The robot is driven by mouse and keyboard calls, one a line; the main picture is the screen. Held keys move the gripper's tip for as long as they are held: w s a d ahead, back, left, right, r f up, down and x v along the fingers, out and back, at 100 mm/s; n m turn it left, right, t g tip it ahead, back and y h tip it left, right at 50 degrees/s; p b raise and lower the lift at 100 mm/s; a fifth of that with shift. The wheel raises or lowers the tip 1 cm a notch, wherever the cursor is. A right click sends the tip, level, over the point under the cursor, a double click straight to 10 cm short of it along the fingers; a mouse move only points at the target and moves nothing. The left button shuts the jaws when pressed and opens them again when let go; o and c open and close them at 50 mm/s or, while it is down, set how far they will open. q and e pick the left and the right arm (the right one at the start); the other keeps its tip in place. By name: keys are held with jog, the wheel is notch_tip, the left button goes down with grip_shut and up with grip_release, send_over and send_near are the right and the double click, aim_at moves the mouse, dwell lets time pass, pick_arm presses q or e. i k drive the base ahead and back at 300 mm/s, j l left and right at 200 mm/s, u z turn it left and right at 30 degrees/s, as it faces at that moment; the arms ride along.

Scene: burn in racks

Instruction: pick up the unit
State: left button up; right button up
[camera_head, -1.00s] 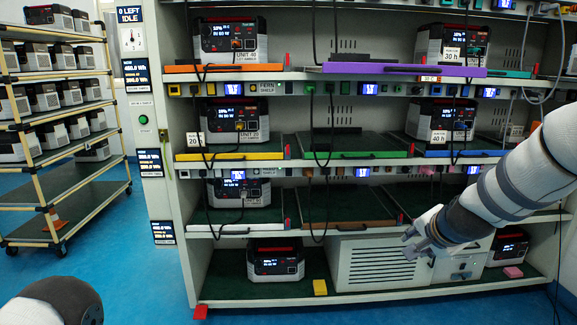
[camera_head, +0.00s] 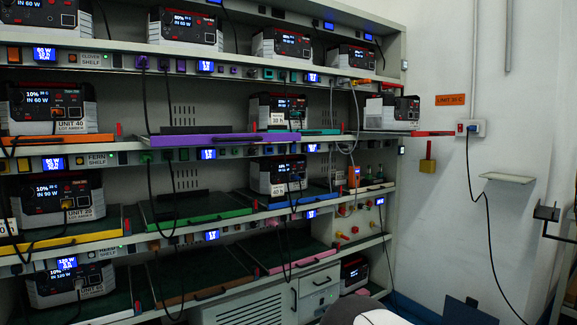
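Several black-and-light-grey power units with lit displays stand on the rack shelves. A further unit (camera_head: 392,112) sits at the right end of the rack, on a red-edged tray (camera_head: 425,134) that reaches out past the frame. The frames do not show which unit is meant. Neither gripper is in view; only a rounded part of one of my arms shows at the bottom.
Purple (camera_head: 225,139) and pink-edged (camera_head: 290,262) trays are bare. Black cables hang in front of the shelves. On the right wall are an orange sign (camera_head: 450,99), a socket with a hanging cable (camera_head: 471,128) and a small white shelf (camera_head: 507,178).

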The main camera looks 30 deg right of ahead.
aim_at(384, 111)
jog(key=z, duration=1.55)
